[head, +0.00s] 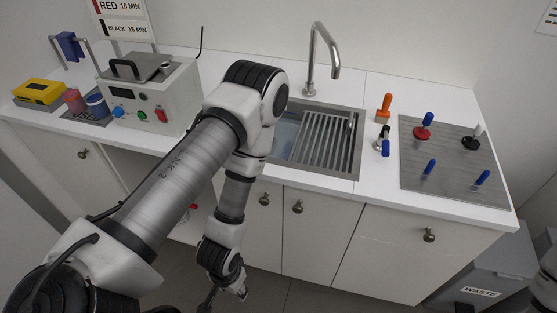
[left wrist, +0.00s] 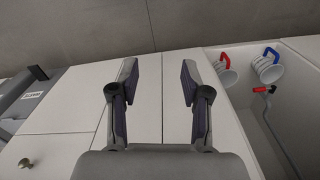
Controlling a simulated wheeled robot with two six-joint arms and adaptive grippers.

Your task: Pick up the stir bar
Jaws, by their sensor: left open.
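My left gripper (head: 226,296) hangs low in front of the cabinet doors in the head view, cut by the bottom edge. In the left wrist view my left gripper (left wrist: 157,80) is open, with nothing between its fingers and plain white cabinet fronts beyond. I cannot identify the stir bar for certain. A thin dark rod or cord with a red end (left wrist: 271,89) runs down inside an open cabinet at the right of the wrist view, apart from the fingers. My right gripper is not in view.
On the counter are a heater box (head: 150,95), a sink (head: 318,140), an orange-handled tool (head: 384,105) and a grey plate (head: 455,155) with several pegs. A waste bin (head: 480,291) stands right.

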